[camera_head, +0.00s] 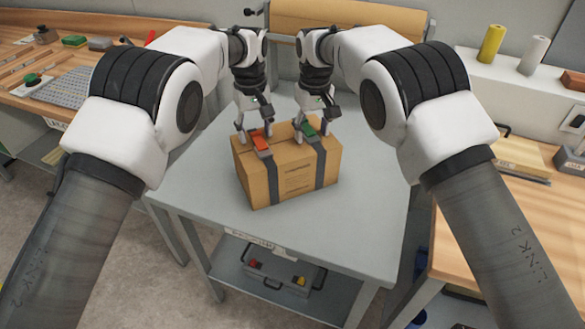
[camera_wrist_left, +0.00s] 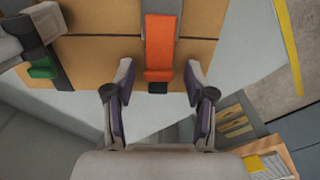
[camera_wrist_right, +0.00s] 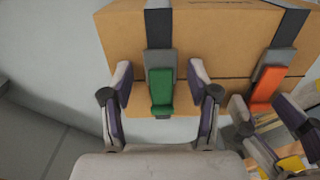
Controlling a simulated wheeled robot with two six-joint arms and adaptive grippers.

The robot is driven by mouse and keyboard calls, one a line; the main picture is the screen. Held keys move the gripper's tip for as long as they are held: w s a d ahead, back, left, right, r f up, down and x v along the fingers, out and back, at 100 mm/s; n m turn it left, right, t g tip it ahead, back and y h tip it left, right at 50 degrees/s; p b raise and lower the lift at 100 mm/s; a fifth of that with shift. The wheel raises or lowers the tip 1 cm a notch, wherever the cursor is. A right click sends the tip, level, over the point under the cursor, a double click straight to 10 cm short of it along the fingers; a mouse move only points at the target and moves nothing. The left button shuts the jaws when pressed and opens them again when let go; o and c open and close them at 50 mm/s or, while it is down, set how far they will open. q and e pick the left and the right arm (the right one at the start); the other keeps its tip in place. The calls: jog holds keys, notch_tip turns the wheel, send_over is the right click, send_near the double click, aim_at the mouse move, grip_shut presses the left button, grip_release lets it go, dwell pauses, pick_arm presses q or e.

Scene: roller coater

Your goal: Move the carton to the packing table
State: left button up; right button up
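The carton (camera_head: 302,178) is a brown box standing on a grey table (camera_head: 365,215) in the head view. Two dark straps run over it, one with an orange buckle (camera_head: 260,141) and one with a green buckle (camera_head: 307,128). My left gripper (camera_head: 255,128) is at the carton's top by the orange buckle. In the left wrist view its fingers are apart, with the orange buckle (camera_wrist_left: 160,45) lying between and beyond the tips. My right gripper (camera_head: 318,118) is open likewise at the green buckle (camera_wrist_right: 161,90), which shows between its fingers. Neither gripper visibly holds anything. I cannot tell which surface is the packing table.
A wooden bench with tools (camera_head: 45,70) stands at the left and another wooden bench (camera_head: 530,215) at the right. A grey case (camera_head: 275,278) sits on the table's lower shelf. Yellow and white rolls (camera_head: 491,44) stand at the back right. The grey table is clear around the carton.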

pick_arm(q)
jog(key=shift+s+r, duration=0.1)
pick_arm(e)
jog(key=shift+s+r, duration=0.1)
pick_arm(q)
jog(key=shift+r, duration=0.1)
jog(key=shift+r, duration=0.35)
notch_tip(320, 180, up, 11)
pick_arm(e)
notch_tip(320, 180, up, 12)
dwell(0.4)
